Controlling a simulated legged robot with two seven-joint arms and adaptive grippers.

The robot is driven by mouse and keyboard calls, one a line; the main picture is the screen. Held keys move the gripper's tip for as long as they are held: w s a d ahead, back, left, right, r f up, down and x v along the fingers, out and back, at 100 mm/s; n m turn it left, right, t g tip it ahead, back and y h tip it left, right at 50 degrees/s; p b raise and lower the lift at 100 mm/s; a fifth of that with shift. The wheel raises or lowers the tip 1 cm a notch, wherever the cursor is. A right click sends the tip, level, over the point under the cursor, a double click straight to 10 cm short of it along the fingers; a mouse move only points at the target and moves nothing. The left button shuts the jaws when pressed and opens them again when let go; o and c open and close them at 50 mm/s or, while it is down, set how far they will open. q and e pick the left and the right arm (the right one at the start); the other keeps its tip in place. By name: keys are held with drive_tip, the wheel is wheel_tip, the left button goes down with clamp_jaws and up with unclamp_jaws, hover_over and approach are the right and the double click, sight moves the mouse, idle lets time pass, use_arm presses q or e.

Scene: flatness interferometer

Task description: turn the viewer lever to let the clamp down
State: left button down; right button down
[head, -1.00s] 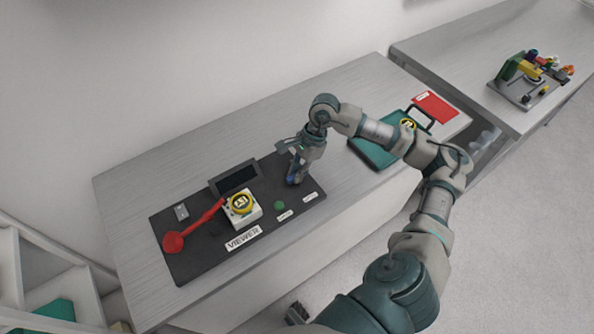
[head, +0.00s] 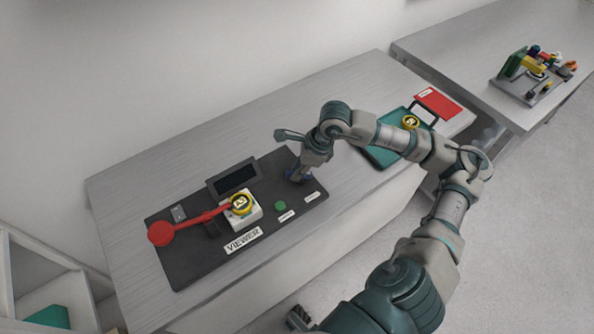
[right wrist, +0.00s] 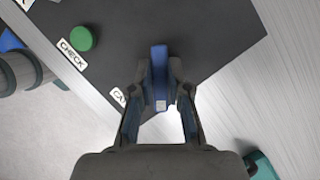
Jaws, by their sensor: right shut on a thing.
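My right gripper (head: 298,178) is shut on the blue lever (right wrist: 160,75) at the right end of the dark viewer board (head: 190,262). In the right wrist view the fingers (right wrist: 160,90) close on both sides of the lever. The red clamp arm (head: 195,220) with its round red end (head: 161,233) reaches across to the yellow-rimmed round piece (head: 241,204) on the white block (head: 250,219). Its inner end is at the piece's left edge; I cannot tell whether it touches. A small dark part at the head view's bottom edge may be my left gripper (head: 299,318), its jaws unclear.
A dark screen (head: 236,179) stands behind the white block. A green button (head: 280,206) lies in front of the lever. A green tray (head: 382,157) with another yellow piece (head: 411,122) and a red sheet (head: 438,105) lie right. A second bench holds a coloured assembly (head: 537,75).

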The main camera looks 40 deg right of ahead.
drive_tip(key=m+h+b, duration=0.1)
drive_tip(key=m, duration=0.2)
drive_tip(key=shift+w+m+t, duration=0.1)
drive_tip(key=shift+m+t, duration=0.3)
drive_tip(key=shift+r+m+h, duration=0.1)
drive_tip(key=shift+m+h, duration=0.4)
drive_tip(key=shift+m, duration=0.4)
drive_tip(key=shift+m+t+h, duration=0.3)
drive_tip(key=shift+m, duration=0.5)
use_arm(q)
drive_tip(key=shift+s+a+r, duration=0.1)
drive_tip(key=shift+s+r, duration=0.05)
drive_tip(key=shift+r, duration=0.9)
drive_tip(key=shift+s+r, duration=0.15)
drive_tip(key=shift+r, duration=0.9)
use_arm(e)
drive_tip(key=shift+d+m+h, duration=0.15)
drive_tip(key=shift+m+h, duration=0.35)
drive_tip(key=shift+m, duration=0.9)
drive_tip(key=shift+r, duration=0.1)
drive_tip(key=c, duration=1.1)
unclamp_jaws()
drive_tip(key=shift+w, duration=0.1)
use_arm(q)
drive_tip(key=shift+w, duration=0.15)
